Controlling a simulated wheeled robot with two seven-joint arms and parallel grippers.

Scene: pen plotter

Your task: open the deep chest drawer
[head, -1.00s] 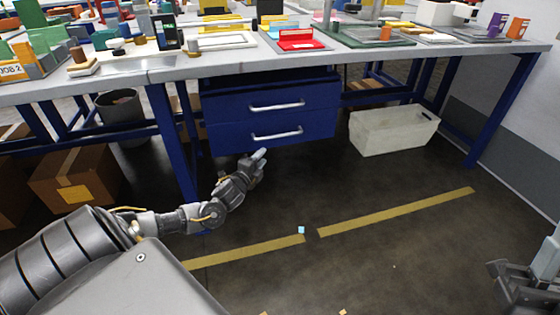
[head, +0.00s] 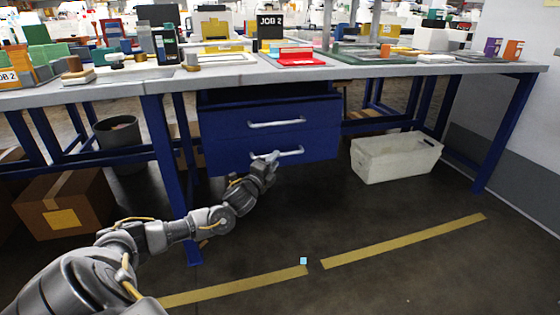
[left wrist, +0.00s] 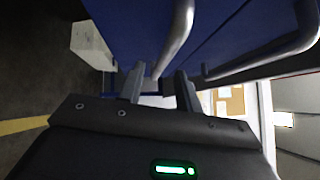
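The blue drawer chest (head: 225,142) hangs under the workbench. Its upper drawer (head: 225,120) has a silver bar handle (head: 277,123). The deeper lower drawer (head: 318,148) has a like handle (head: 290,153). Both drawers look shut. My left gripper (head: 264,157) is at the left part of the lower handle. In the left wrist view, its fingers (left wrist: 160,86) are apart, and one handle bar (left wrist: 178,40) runs down toward the gap between them. Whether the fingers touch it I cannot tell. The other handle (left wrist: 265,60) is at the right. My right gripper is out of view.
A white bin (head: 395,160) stands on the floor right of the chest. A cardboard box (head: 65,205) and grey bucket (head: 118,133) are further left.

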